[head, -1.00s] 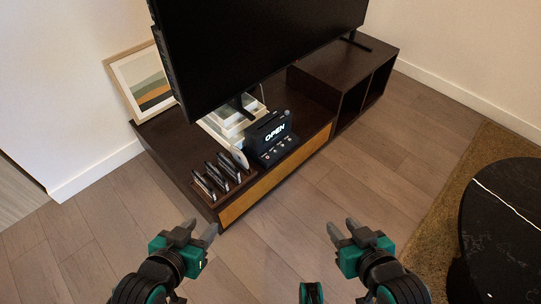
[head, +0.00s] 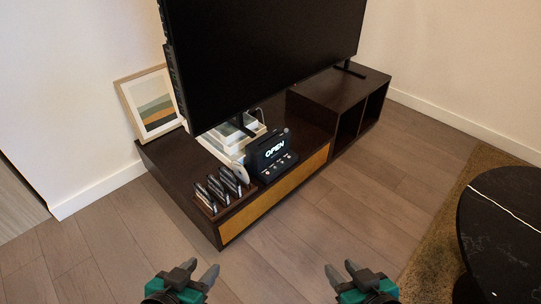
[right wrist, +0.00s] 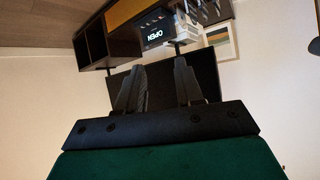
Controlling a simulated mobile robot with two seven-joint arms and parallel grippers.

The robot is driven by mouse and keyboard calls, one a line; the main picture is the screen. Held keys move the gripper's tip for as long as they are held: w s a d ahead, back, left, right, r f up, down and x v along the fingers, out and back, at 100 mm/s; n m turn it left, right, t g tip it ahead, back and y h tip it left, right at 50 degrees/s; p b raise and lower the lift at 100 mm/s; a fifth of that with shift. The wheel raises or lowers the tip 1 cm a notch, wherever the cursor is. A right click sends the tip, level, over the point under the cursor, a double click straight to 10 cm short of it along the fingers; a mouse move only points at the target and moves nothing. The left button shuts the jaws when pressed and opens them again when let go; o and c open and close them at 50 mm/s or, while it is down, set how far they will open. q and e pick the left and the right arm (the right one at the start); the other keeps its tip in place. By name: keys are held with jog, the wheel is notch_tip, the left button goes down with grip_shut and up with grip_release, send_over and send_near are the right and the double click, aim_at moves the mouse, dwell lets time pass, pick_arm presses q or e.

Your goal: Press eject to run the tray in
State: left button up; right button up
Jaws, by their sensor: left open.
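The black disc player (head: 269,153) stands on the low dark TV stand (head: 185,192), its lit display reading OPEN. Small buttons (head: 284,164) run along its lower front; I cannot tell which one is eject. A pale disc or tray edge shows at its left side, too small to make out. The player also shows upside down in the right wrist view (right wrist: 153,30). My left gripper (head: 195,271) is open and empty above the floor, in front of the stand. My right gripper (head: 343,271) is open and empty to its right, also well short of the player.
A rack with several upright cases (head: 223,189) stands left of the player. A large television (head: 270,60) overhangs the stand behind it. A framed picture (head: 152,103) leans at the left. A round black table (head: 505,225) stands at the right. The floor in front is clear.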

grip_shut()
dwell(1.5)
